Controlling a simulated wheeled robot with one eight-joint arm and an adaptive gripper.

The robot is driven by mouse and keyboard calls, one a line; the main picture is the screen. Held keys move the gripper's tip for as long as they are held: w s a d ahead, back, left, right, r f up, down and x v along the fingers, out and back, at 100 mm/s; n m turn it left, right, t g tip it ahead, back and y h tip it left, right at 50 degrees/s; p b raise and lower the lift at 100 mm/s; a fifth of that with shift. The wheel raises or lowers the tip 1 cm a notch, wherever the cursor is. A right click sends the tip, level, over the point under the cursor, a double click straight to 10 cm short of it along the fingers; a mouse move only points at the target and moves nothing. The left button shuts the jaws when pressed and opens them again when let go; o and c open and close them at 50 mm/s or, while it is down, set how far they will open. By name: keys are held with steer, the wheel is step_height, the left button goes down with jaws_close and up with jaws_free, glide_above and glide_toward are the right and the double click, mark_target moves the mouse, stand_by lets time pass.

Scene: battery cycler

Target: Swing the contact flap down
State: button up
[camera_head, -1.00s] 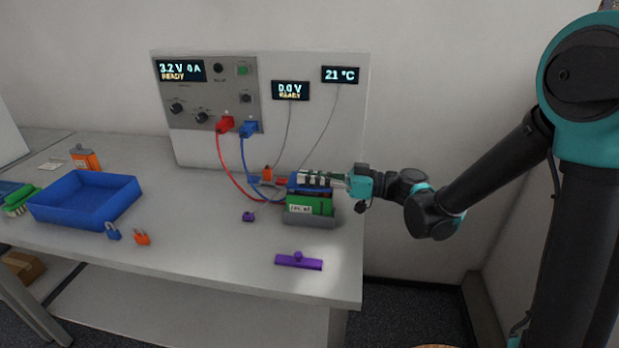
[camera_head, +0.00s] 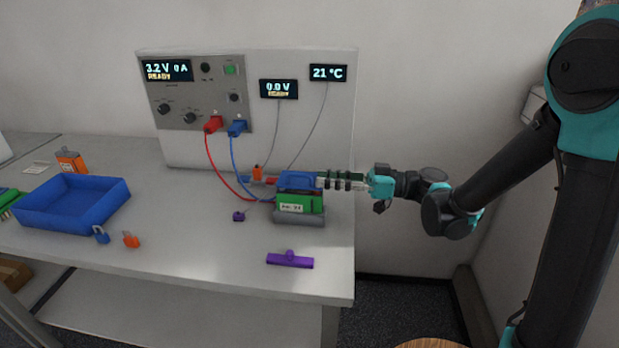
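A green battery block (camera_head: 288,206) with a white label sits in a grey holder (camera_head: 299,222) near the bench's right end. A blue frame-shaped part, which looks like the contact flap (camera_head: 296,178), is at the top of the block. Its exact angle is hard to tell. My gripper (camera_head: 321,182) is at the right of the blue part, with its fingers pointing left and the tips close to its right edge. Contact is unclear at this size. The fingers are seen side-on, so the gap between them does not show.
Red (camera_head: 213,124) and blue (camera_head: 237,128) plugs on the cycler panel (camera_head: 199,95) have cables running down behind the battery. A purple bar (camera_head: 289,259) lies in front of the holder, and a small purple piece (camera_head: 239,216) at its left. A blue tray (camera_head: 72,203) stands far left.

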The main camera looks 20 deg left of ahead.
steer(key=v, duration=0.4)
steer(key=shift+w+d, duration=0.1)
steer(key=shift+d, duration=0.2)
steer(key=d+f+m+t+h, duration=0.5)
steer(key=d+f+m, duration=0.2)
steer(key=d+f, duration=0.2)
steer(key=s+d+f+m+t+h, duration=0.1)
steer(key=d+f+m+h, duration=0.2)
steer(key=d, duration=0.6)
steer(key=d+f+m+t+h, duration=0.2)
steer(key=d+f+m+h, duration=0.2)
steer(key=d, duration=0.6)
steer(key=s+d+f+m+t+h, duration=0.1)
steer(key=d+f+m+h, duration=0.2)
steer(key=d, duration=0.7)
steer(key=m+h, duration=0.2)
steer(key=shift+s+d+f+m+t, duration=0.2)
steer(key=shift+s+f+m+t, duration=0.1)
steer(key=shift+t, duration=0.1)
